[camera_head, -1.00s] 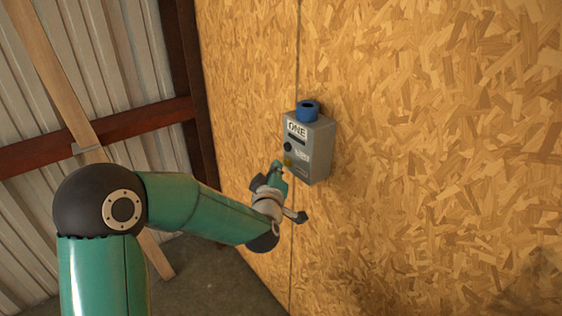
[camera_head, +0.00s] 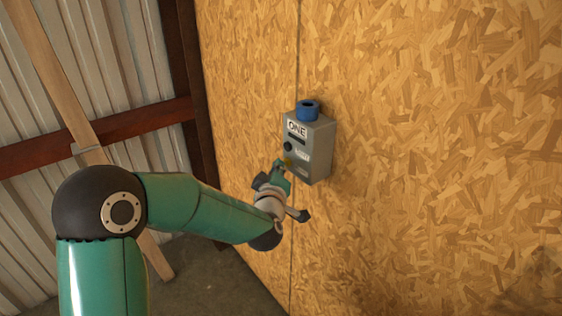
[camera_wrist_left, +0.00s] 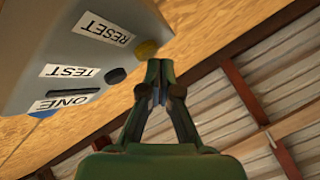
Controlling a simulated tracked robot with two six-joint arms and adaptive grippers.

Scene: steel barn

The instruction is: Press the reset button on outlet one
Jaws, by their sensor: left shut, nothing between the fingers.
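Outlet one is a grey box (camera_head: 318,150) on the wood-chip wall, with a blue round fitting (camera_head: 307,110) on top and a ONE label (camera_head: 297,130). In the left wrist view the box (camera_wrist_left: 62,30) appears upside down. Its yellow button (camera_wrist_left: 146,49) sits beside the RESET label (camera_wrist_left: 102,28), and a black button (camera_wrist_left: 115,76) sits beside the TEST label (camera_wrist_left: 70,71). My left gripper (camera_head: 279,166) is shut and empty at the box's lower left. In the left wrist view its fingertips (camera_wrist_left: 160,72) are close beside the yellow button; I cannot tell whether they touch it.
The wood-chip wall (camera_head: 440,150) is bare to the right of the box. A rust-red beam (camera_head: 150,116), a wooden brace (camera_head: 65,80) and corrugated metal (camera_head: 110,50) are on the left. The floor (camera_head: 210,280) shows below.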

